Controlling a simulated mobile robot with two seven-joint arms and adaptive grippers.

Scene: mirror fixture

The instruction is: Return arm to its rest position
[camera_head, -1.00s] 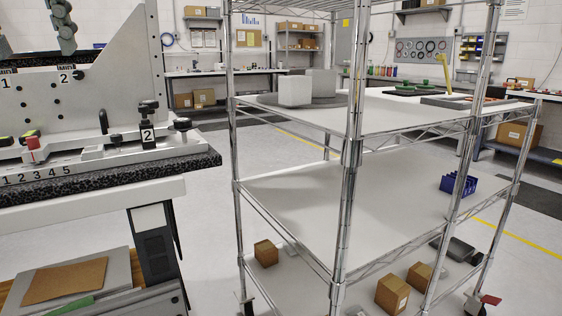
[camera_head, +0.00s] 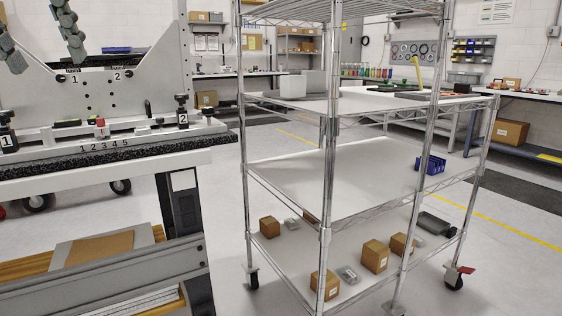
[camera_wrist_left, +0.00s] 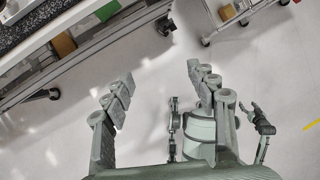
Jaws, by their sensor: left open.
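My left gripper (camera_head: 46,56) shows at the top left of the head view as two grey jointed fingers. They are wide apart with nothing between them. The fingers appear in front of the fixture's upright grey plate (camera_head: 98,92), marked 1 and 2. In the left wrist view, the left gripper (camera_wrist_left: 158,74) is also open and empty, with bare floor between its fingertips. More grey and dark mechanical parts show beside the right finger there; I cannot tell what they are. My right gripper is not recognisable in either view.
The fixture stands on a dark speckled slab (camera_head: 130,153) on a bench at left. A wire-frame cart (camera_head: 329,150) stands at centre, with small brown boxes (camera_head: 375,256) low down and a blue bin (camera_head: 430,164) on its middle shelf. Open floor (camera_head: 480,270) lies right of the cart.

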